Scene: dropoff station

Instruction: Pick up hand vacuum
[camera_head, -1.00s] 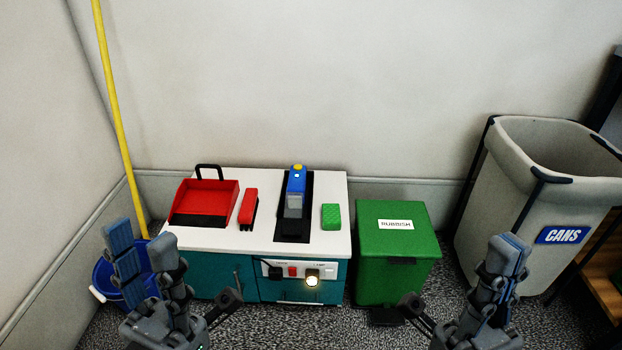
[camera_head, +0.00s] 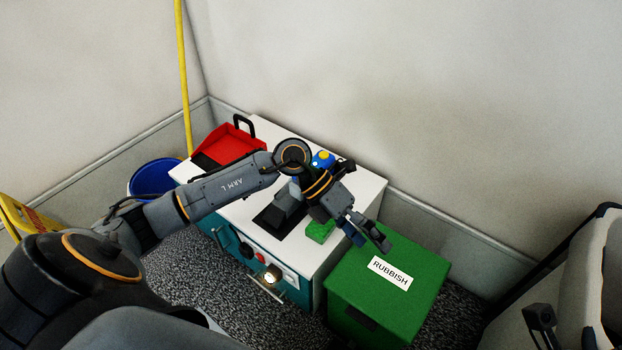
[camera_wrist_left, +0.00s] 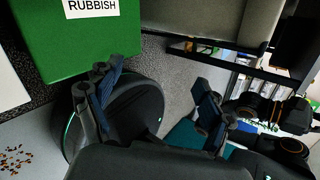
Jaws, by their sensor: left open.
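The hand vacuum (camera_head: 322,160) is blue with a yellow top, on the white-topped cabinet (camera_head: 365,190). My left arm and wrist hide most of it in the head view; only its upper end shows. The black dock (camera_head: 268,218) shows in part below the arm. My left gripper (camera_head: 370,240) is open and empty, past the vacuum to the right, over the cabinet's right edge near the green bin. In the left wrist view the left gripper's fingers (camera_wrist_left: 155,95) are spread apart with nothing between them, and the vacuum is out of view.
The green rubbish bin (camera_head: 400,290) stands right of the cabinet. A red dustpan (camera_head: 225,143) and a green sponge (camera_head: 320,232) lie on the top. A blue bucket (camera_head: 152,178) and yellow pole (camera_head: 184,80) stand left. Brown specks (camera_wrist_left: 15,160) lie on a pale surface.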

